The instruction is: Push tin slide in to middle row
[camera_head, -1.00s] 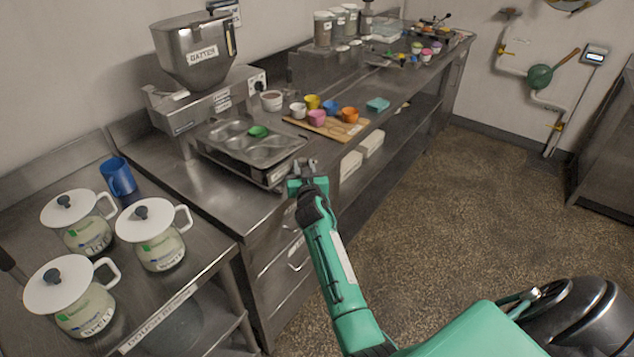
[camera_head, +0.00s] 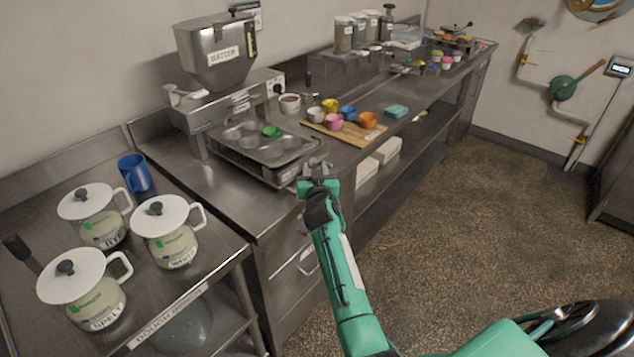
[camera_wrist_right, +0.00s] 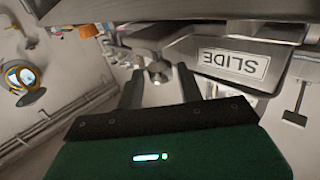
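The grey muffin tin (camera_head: 290,150) lies on the tin slide (camera_head: 285,178) in front of the batter machine (camera_head: 215,60). A green cup (camera_head: 271,131) sits in one of its back wells. In the right wrist view the slide's front plate carries an upside-down SLIDE label (camera_wrist_right: 233,65). A round metal knob (camera_wrist_right: 158,72) stands left of the label. My right gripper (camera_head: 318,172) is at the slide's front right corner. In the wrist view its fingers (camera_wrist_right: 160,85) are apart, one on each side of the knob, with visible gaps. My left gripper is not in view.
A wooden board (camera_head: 345,133) with coloured cups lies right of the tin. Several lidded jars (camera_head: 165,232) and a blue mug (camera_head: 136,173) stand on the lower left table. Bare counter (camera_head: 215,185) lies in front of the machine. The floor to the right is clear.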

